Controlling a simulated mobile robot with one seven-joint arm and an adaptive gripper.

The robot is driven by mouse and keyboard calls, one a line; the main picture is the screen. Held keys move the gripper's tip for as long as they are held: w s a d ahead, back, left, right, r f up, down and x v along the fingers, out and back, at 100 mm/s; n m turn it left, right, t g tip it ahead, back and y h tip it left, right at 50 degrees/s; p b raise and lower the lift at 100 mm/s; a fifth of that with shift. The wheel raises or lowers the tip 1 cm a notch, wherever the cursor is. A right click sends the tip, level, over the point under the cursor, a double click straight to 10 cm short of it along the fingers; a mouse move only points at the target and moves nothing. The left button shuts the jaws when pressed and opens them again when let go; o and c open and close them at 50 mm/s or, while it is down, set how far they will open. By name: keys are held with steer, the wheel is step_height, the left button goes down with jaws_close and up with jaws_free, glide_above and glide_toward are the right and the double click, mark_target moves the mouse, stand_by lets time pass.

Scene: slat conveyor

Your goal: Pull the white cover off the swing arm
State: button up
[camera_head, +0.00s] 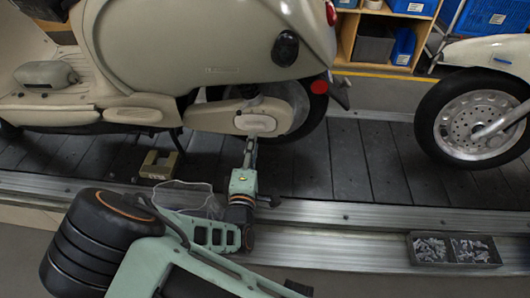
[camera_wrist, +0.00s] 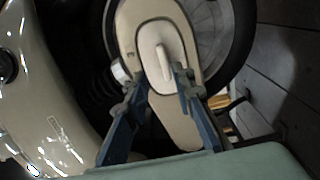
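The white cover (camera_wrist: 151,36) is an oval plate with a raised upright grip bar. It sits on the beige swing arm (camera_wrist: 183,131) in front of the scooter's rear wheel. In the head view the cover (camera_head: 262,123) shows small on the swing arm (camera_head: 214,119). My gripper (camera_wrist: 153,76) is open, with two blue fingers pointing at the cover. The right fingertip appears close beside the grip bar's lower end; the left one is farther off to the left. Nothing is held. In the head view my gripper (camera_head: 251,146) is just below the cover; whether it touches is unclear.
The cream scooter (camera_head: 190,45) stands on the dark slat conveyor (camera_head: 345,165). A beige block with a notch (camera_head: 157,165) and a clear bag or tray (camera_head: 190,198) lie left of my arm. A tray of metal parts (camera_head: 453,250) is at lower right. Another scooter's wheel (camera_head: 470,115) is right.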

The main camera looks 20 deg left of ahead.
mark_target(255, 128)
steer(key=b+x, duration=0.1)
steer(key=x, duration=0.5)
steer(key=shift+w+a+f, duration=0.2)
steer(key=shift+w+a, duration=0.05)
steer(key=shift+w, duration=0.05)
steer(key=shift+w+a+r, duration=0.1)
steer(key=shift+w+r, duration=0.05)
steer(key=shift+w, duration=0.2)
steer(key=shift+w+a+r, duration=0.1)
steer(key=shift+w+a, duration=0.05)
steer(key=shift+w, duration=0.2)
steer(key=shift+w+a+f, duration=0.1)
steer(key=shift+w+f, duration=0.05)
steer(key=shift+w, duration=0.3)
steer(key=shift+o, duration=0.2)
steer(key=c, duration=0.7)
steer(key=shift+s, duration=0.15)
jaws_close()
steer(key=shift+s, duration=0.1)
